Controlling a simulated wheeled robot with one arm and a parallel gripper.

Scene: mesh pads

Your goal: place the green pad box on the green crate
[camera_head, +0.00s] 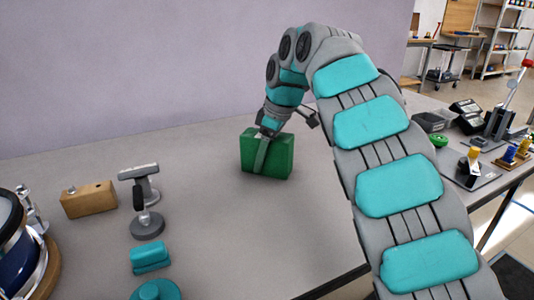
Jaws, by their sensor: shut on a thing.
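I see no separate green crate in this view.
At left are a wooden block (89,200), a grey stand (146,215), teal pieces (150,257) and a blue drum-like object (12,245). At right are black devices (468,115) and a small green round item (438,140). The table between is clear.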

